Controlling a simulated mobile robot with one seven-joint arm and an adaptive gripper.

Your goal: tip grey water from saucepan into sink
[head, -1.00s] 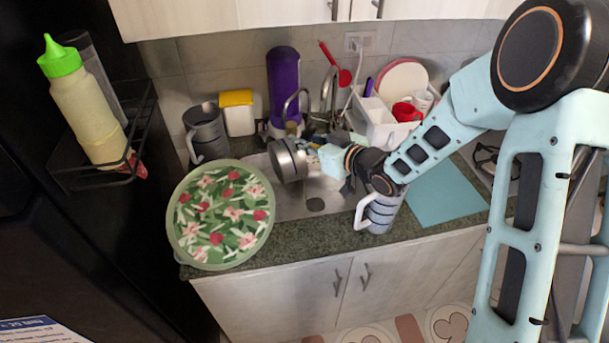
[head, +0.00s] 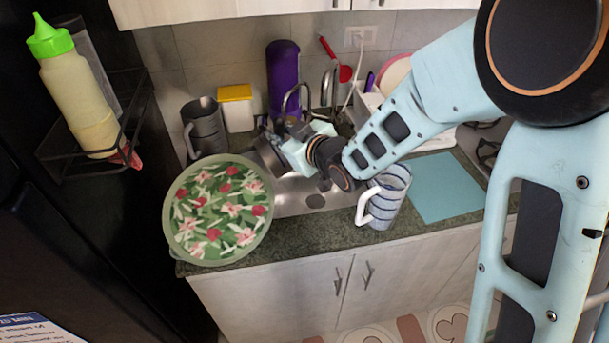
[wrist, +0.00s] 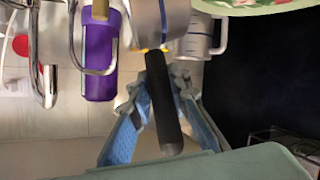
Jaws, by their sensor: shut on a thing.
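The saucepan (head: 268,156) is grey metal and is held over the left part of the sink (head: 292,203), strongly tilted in the head view. My gripper (head: 290,140) is right beside it. In the wrist view my gripper (wrist: 163,95) is shut on the black handle (wrist: 162,110). The metal side of the saucepan (wrist: 160,20) shows at the top of that view. I cannot see the inside of the saucepan or any grey water, in it or falling from it.
The tap (head: 300,95) and purple bottle (head: 283,75) stand behind the saucepan. A floral plate (head: 220,210) is at left, a grey jug (head: 204,128) behind it. A striped mug (head: 386,198) stands at the front right under my arm, near a blue mat (head: 445,187).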

